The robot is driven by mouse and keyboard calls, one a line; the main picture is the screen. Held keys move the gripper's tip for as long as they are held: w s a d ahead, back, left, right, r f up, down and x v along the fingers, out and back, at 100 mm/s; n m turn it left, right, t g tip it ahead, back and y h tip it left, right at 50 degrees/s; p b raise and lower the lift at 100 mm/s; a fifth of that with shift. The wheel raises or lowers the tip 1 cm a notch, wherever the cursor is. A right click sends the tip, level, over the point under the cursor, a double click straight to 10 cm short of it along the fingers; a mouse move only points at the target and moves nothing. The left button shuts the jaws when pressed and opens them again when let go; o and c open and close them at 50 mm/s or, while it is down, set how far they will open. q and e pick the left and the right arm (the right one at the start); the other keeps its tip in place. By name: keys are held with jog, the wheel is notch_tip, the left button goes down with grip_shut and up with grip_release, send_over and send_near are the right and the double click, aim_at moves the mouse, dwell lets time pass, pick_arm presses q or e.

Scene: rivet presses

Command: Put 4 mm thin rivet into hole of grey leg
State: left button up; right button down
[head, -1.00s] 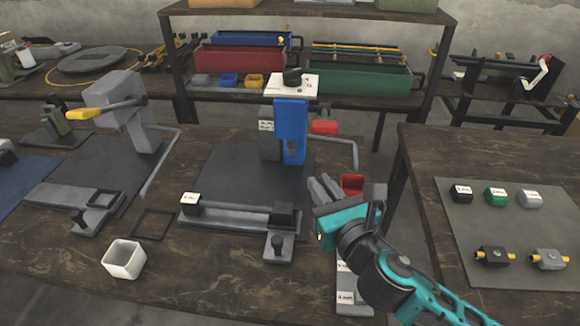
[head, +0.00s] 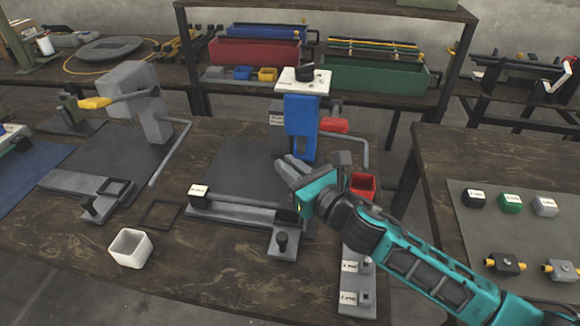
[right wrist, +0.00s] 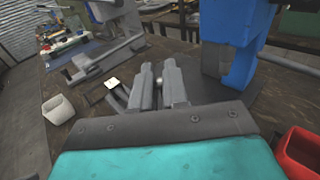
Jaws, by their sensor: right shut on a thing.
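My right gripper (head: 287,168) is in front of the blue press (head: 301,125), above its grey bed. Its fingers also show in the right wrist view (right wrist: 159,86), nearly together with a small pale thing (right wrist: 158,81) between them, likely the thin rivet; its size cannot be read. A grey bar (head: 240,210) lies along the front of the press, with a white-labelled block (head: 199,196) at its left end; it may be the grey leg. Its right end is partly behind my gripper, and I cannot make out the hole. My left gripper is not in view.
A labelled grey strip (head: 357,298) lies right of the press, by a red bin (head: 363,185). A clamp knob (head: 282,240) stands in front. A white cup (head: 130,248) and a grey press (head: 140,100) are to the left.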

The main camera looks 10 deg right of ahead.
jog(key=shift+f+b, duration=2.4)
jog(key=shift+f, duration=0.5)
jog(key=shift+p, duration=0.4)
jog(key=shift+f+b, duration=1.6)
jog(key=shift+f, duration=0.2)
jog(key=c, duration=1.1)
grip_release()
jog(key=shift+s+f, duration=0.1)
